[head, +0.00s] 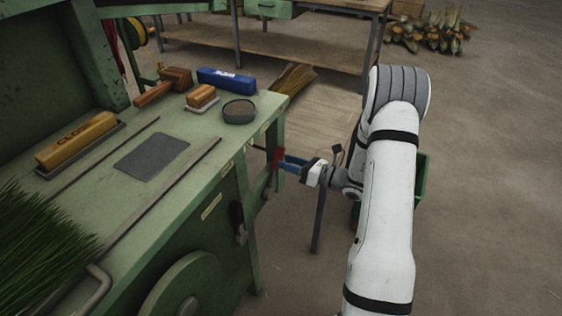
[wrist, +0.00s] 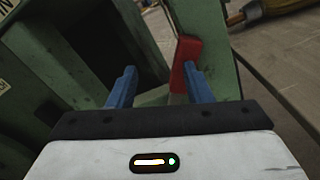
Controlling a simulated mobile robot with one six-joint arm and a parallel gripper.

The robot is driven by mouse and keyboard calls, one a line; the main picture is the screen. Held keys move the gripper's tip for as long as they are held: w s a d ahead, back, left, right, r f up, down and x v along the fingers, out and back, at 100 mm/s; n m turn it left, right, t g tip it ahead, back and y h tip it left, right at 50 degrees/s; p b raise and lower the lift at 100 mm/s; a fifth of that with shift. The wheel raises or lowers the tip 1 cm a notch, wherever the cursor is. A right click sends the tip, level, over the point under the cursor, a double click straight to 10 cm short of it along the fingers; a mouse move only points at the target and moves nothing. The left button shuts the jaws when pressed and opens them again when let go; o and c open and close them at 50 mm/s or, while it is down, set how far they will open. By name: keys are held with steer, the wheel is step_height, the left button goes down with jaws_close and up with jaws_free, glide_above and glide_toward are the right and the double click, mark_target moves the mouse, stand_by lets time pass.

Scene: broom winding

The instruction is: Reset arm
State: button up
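My gripper (head: 284,162) reaches left to the front side of the green workbench machine (head: 205,135). In the wrist view its two blue fingers (wrist: 160,88) stand wide apart with nothing gripped between them. A red lever handle (wrist: 187,52) shows just beyond the right finger and partly behind it. The red handle also shows in the head view (head: 277,158), close by the fingertips. I cannot tell whether a finger touches it.
On the bench top lie a yellow block (head: 76,141), a blue box (head: 226,80), a dark round bowl (head: 239,111) and green bristles (head: 35,245). A shelf table (head: 270,50) stands behind. The floor to the right (head: 490,180) is clear.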

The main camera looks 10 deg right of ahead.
steer(key=shift+s+d, duration=0.35)
steer(key=shift+d, duration=0.1)
steer(key=s+a+r+n+g+h+p, duration=0.2)
steer(key=s+a+r+n+g+p, duration=0.3)
steer(key=s+r+n, duration=0.35)
steer(key=s+a+r+n+g+h+p, duration=0.1)
steer(key=s+a+r+n+g+p, duration=0.1)
steer(key=s+a+r+n+g, duration=0.55)
steer(key=s+d+r+n+t+h+p, duration=0.4)
steer(key=s+d+r+n+h+p, duration=0.3)
steer(key=s+d+r+n+h, duration=0.4)
step_height(320, 180, up, 3)
steer(key=s+n, duration=0.2)
steer(key=shift+d+r+n+p, duration=0.2)
steer(key=shift+d+n+p, duration=0.05)
steer(key=shift+n+p, duration=0.15)
steer(key=shift+w, duration=0.1)
steer(key=shift+c, duration=0.4)
